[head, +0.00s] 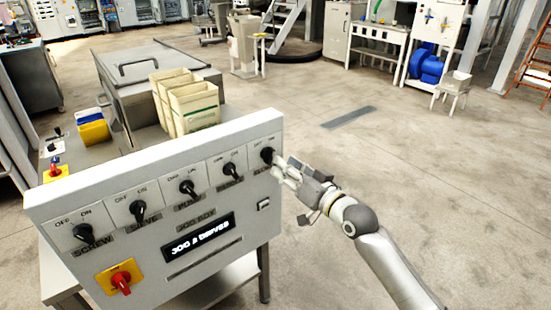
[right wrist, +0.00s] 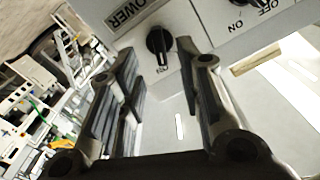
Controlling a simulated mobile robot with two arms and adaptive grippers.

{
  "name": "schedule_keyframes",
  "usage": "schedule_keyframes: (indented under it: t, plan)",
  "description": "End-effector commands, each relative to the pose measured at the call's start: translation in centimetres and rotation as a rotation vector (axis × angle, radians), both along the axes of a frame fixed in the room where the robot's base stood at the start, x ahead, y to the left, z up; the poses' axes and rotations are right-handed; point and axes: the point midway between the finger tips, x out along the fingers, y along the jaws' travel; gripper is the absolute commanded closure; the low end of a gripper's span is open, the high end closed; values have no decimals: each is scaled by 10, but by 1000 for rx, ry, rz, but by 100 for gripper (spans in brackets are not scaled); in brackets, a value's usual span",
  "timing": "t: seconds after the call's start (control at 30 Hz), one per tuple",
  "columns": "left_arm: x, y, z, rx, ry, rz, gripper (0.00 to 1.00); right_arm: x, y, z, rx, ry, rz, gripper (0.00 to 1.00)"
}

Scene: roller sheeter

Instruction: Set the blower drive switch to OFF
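The blower drive switch is a black rotary knob (head: 267,155) at the right end of the grey control panel (head: 190,262). In the right wrist view the knob (right wrist: 158,42) shows beside a partly cut-off label ending in "OWER". Its setting is hard to read, as its OFF/ON marks are small in the head view. My right gripper (head: 280,168) is at the panel's right edge, close to the knob. In the right wrist view its fingers (right wrist: 160,62) are apart, with the knob just beyond the gap between them and nothing gripped. My left gripper is out of view.
Several similar knobs, among them screw (head: 84,232) and sieve (head: 138,210), line the panel to the left. A red switch on a yellow plate (head: 120,279) sits below. Cream bins (head: 192,107) stand behind the panel. The floor to the right is open.

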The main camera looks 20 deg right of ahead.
Motion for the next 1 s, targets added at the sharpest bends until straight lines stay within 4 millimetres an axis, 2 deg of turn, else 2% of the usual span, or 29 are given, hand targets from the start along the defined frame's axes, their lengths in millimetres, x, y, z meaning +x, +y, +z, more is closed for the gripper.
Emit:
schedule_keyframes:
  t: [0.1, 0.3, 0.5, 0.73, 1.0]
  plan:
    - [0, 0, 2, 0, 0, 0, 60, 21, 7, 2, 3, -1, -1, 67]
    - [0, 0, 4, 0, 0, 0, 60, 43, 15, 0, 1, -1, 0, 67]
    - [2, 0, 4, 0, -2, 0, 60, 51, 19, 0, 0, 0, 0, 67]
    - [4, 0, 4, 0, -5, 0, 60, 51, 19, 0, 0, 0, 0, 67]
    - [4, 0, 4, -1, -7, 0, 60, 51, 18, -1, 0, 0, 0, 100]
